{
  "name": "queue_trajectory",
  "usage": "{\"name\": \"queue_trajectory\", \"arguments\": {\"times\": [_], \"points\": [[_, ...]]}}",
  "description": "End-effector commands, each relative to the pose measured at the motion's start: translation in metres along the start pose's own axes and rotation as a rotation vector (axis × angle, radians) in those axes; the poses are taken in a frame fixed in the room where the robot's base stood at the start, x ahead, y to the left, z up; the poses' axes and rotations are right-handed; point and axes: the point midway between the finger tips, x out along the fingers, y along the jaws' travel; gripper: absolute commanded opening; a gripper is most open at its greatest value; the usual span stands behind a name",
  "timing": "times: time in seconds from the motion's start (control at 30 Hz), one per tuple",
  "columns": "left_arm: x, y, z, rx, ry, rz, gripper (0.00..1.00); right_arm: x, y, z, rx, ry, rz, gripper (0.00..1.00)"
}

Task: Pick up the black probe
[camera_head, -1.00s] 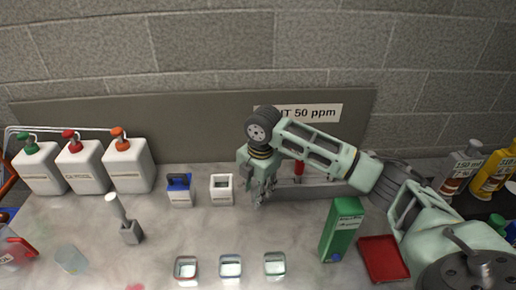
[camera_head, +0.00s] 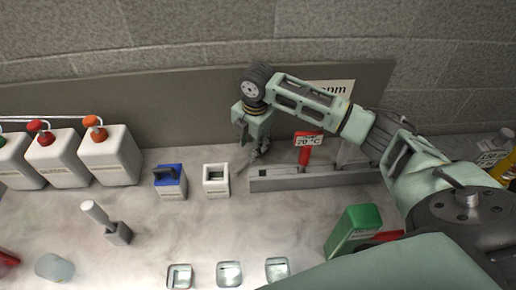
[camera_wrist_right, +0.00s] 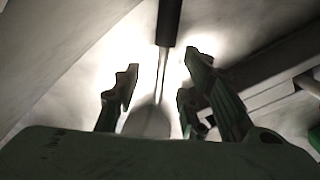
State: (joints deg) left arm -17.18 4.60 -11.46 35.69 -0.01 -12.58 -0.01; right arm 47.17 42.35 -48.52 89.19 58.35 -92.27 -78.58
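The black probe (camera_wrist_right: 169,24) shows in the right wrist view, with a dark handle at the top and a thin metal rod running down between the fingers. My right gripper (camera_wrist_right: 157,90) is open, with one finger on each side of the rod and visible gaps to it. The handle lies beyond the fingertips in that view. In the head view my right gripper (camera_head: 254,150) is over the back of the counter, near the left end of a grey rail. I cannot make out the probe clearly there. My left gripper is not in view.
The grey rail (camera_head: 320,178) holds a red 20 °C tag (camera_head: 306,146). A white box (camera_head: 216,180) and a blue-topped box (camera_head: 170,183) stand left of the gripper. Several white jugs (camera_head: 110,158) are farther left. Small cups (camera_head: 229,273) line the front; a green box (camera_head: 352,232) stands right.

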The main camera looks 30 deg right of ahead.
Motion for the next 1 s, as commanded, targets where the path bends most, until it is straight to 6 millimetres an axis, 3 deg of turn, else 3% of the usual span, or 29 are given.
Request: {"name": "queue_trajectory", "arguments": {"times": [0.33, 0.63, 1.0], "points": [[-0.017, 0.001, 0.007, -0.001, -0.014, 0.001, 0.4, 0.046, -0.001, -0.001, 0.002, 0.0, -0.002, 0.39], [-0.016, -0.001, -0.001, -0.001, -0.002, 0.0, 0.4, 0.053, -0.001, -0.001, -0.001, -0.002, 0.0, 0.39], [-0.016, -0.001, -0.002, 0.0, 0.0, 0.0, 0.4, 0.053, -0.001, -0.001, 0.0, -0.002, 0.001, 0.07]]}}
